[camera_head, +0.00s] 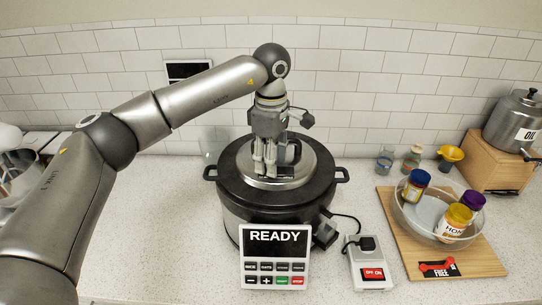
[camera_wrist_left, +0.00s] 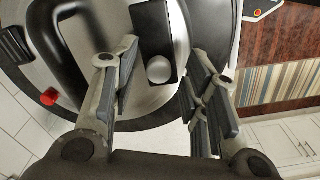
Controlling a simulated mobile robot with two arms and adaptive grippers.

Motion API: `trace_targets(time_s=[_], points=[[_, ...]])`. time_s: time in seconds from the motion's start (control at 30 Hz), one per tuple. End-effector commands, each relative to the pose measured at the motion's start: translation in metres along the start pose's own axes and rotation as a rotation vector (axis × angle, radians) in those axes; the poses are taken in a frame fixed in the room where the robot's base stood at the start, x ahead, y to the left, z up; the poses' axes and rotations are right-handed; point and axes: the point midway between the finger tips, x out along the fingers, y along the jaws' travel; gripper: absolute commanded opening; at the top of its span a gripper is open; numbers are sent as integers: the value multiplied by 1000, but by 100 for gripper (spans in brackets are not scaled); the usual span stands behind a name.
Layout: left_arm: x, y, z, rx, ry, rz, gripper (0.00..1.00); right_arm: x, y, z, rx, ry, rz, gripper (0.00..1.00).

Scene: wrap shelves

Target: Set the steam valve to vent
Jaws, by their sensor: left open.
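The pressure cooker (camera_head: 235,205) stands on the counter, its panel (camera_head: 275,256) reading READY. My left gripper (camera_head: 264,170) points down over its silver lid (camera_head: 302,165). In the left wrist view, the spread fingers of my left gripper (camera_wrist_left: 164,60) have nothing gripped between them. A round silver knob (camera_wrist_left: 159,69), perhaps the steam valve, shows between them on a black plate (camera_wrist_left: 150,38). A black lid handle (camera_wrist_left: 80,30) and a red button (camera_wrist_left: 49,97) lie to the left. I cannot tell whether the fingers touch the knob. In the head view the gripper hides the knob.
A power switch box (camera_head: 370,270) stands right of the cooker. Further right, a cutting board (camera_head: 480,262) bears a glass bowl (camera_head: 415,220) with several jars. A metal oil pot (camera_head: 513,120) sits on a wooden block (camera_head: 480,160).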

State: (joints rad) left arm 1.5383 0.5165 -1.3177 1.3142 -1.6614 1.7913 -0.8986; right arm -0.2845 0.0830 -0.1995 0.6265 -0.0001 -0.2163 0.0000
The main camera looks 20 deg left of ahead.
Motion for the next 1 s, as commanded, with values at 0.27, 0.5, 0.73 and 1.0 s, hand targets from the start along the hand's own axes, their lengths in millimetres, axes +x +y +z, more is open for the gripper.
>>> trace_targets(time_s=[0.27, 0.5, 0.73, 1.0], points=[[0, 0, 0, 0, 0, -1, 17, -1, -6, 26, 0, -40, -7, 40], [0, 0, 0, 0, 0, 0, 0, -1, -9, 22, 2, -34, -10, 40], [0, 2, 4, 1, -1, 0, 0, 1, -8, 14, 2, -20, -9, 40], [-1, 11, 27, 3, -2, 1, 0, 5, -8, 14, 1, -20, -9, 40]])
